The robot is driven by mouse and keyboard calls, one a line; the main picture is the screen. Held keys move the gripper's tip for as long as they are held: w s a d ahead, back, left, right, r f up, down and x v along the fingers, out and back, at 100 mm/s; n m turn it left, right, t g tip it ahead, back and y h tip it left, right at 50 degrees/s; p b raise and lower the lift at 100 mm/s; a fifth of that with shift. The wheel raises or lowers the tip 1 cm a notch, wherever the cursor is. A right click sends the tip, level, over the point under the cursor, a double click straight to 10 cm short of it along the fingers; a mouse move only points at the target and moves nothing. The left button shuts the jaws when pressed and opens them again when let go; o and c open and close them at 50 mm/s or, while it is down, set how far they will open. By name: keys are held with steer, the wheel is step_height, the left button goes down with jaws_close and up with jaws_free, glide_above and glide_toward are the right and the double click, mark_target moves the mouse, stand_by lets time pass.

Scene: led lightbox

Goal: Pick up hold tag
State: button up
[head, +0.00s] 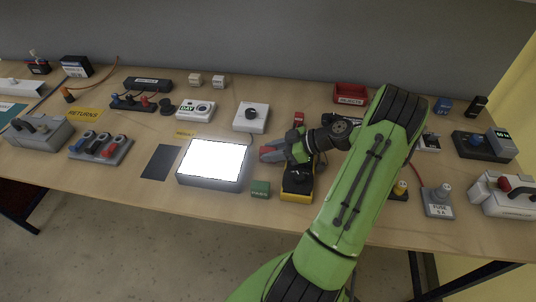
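I cannot pick out the hold tag for certain, as no label reading "hold" is legible. A small red block (299,118) stands just behind my gripper, and its marking is too small to read. My gripper (274,153) is low over the middle of the table, right of the lit white lightbox (213,160). A red patch shows at its tip, and I cannot tell whether this is part of the gripper or a thing at it. The finger gap is not clear. My green arm hides part of the table to the right.
A black and yellow device (298,186) and a green labelled block (260,189) are close in front of my gripper. A white box with a black knob (251,117) stands behind left. A red tray (350,95) is at the back. Switch boxes and a fuse unit (438,203) crowd both sides.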

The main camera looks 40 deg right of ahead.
steer(key=c, duration=0.4)
step_height(320, 180, up, 10)
steer(key=shift+p, duration=0.9)
step_height(320, 180, up, 5)
steer(key=p, duration=0.3)
steer(key=shift+p, duration=0.35)
